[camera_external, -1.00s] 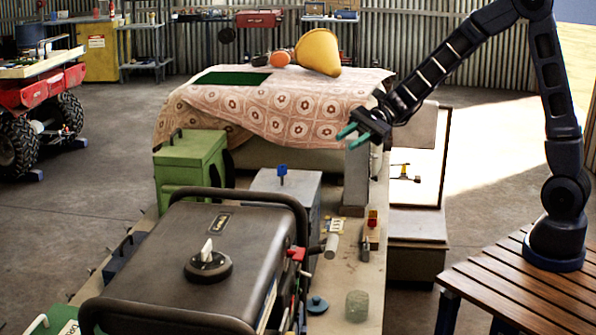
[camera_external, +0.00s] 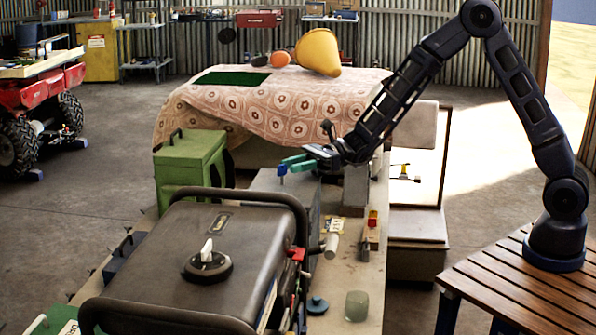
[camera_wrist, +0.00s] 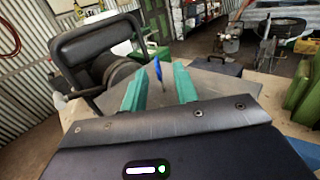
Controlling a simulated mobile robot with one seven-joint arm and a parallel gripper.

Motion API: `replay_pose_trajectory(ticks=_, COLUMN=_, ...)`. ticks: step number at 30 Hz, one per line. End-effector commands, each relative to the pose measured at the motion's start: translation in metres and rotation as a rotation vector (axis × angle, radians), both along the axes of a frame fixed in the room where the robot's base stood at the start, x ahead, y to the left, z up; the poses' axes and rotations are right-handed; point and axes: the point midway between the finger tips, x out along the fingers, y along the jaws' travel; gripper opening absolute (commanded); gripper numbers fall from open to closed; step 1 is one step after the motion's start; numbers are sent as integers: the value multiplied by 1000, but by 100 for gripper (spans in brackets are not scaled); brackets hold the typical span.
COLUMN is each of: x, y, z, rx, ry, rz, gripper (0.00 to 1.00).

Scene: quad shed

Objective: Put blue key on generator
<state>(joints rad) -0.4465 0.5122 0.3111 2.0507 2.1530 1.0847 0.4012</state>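The blue key (camera_external: 282,171) stands upright on top of a grey metal box (camera_external: 262,182). My gripper (camera_external: 291,163) with green fingers is right at the key, coming from the right. In the wrist view my gripper (camera_wrist: 158,84) is open, and the blue key (camera_wrist: 157,68) shows in the gap between its fingers, with space on both sides. I cannot tell how deep it sits between them. The generator (camera_external: 240,228), dark with a black tube frame and a round cap on top, stands in front of the grey box. The generator (camera_wrist: 85,50) is at the left in the wrist view.
A green canister (camera_external: 190,160) stands left of the grey box. A grey upright block (camera_external: 355,188) is close under my forearm. The generator's black tube handle (camera_external: 270,197) rises between the box and its top. A cloth-covered table (camera_external: 270,110) with a yellow cone-like object (camera_external: 318,52) is behind.

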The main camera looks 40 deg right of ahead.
Motion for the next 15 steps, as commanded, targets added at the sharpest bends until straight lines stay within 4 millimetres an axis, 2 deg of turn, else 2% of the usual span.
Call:
replay_pose_trajectory(ticks=8, x=-1, y=19, z=0, rx=-1, ry=-1, rz=2, gripper=29)
replay_pose_trajectory(ticks=15, x=-3, y=50, z=2, rx=0, ry=-1, rz=2, gripper=29)
